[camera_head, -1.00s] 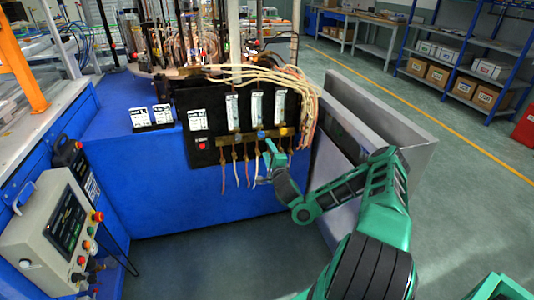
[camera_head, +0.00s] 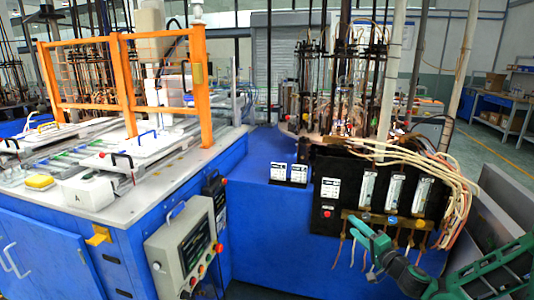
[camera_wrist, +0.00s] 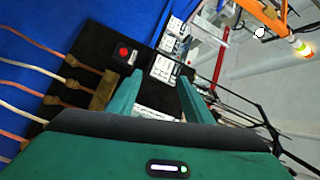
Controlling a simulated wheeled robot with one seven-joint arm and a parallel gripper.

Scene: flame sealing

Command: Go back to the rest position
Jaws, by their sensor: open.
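My green gripper (camera_head: 368,234) is open and empty in the head view. It appears in front of the lower left of the black gas panel (camera_head: 328,165), near the brass valve row (camera_head: 352,213) and left of the blue knob (camera_head: 392,220). I cannot tell the exact gap to the panel. In the wrist view the two fingers stand apart with nothing between them, and the gripper (camera_wrist: 158,92) faces the panel's red button (camera_wrist: 123,52) and white labels.
A grey control box (camera_head: 180,245) and an orange-framed bench (camera_head: 110,150) stand at the left. The blue machine base (camera_head: 265,235) fills the middle. Thin hoses (camera_head: 352,250) hang below the valves. A grey metal trough (camera_head: 505,200) is at the right.

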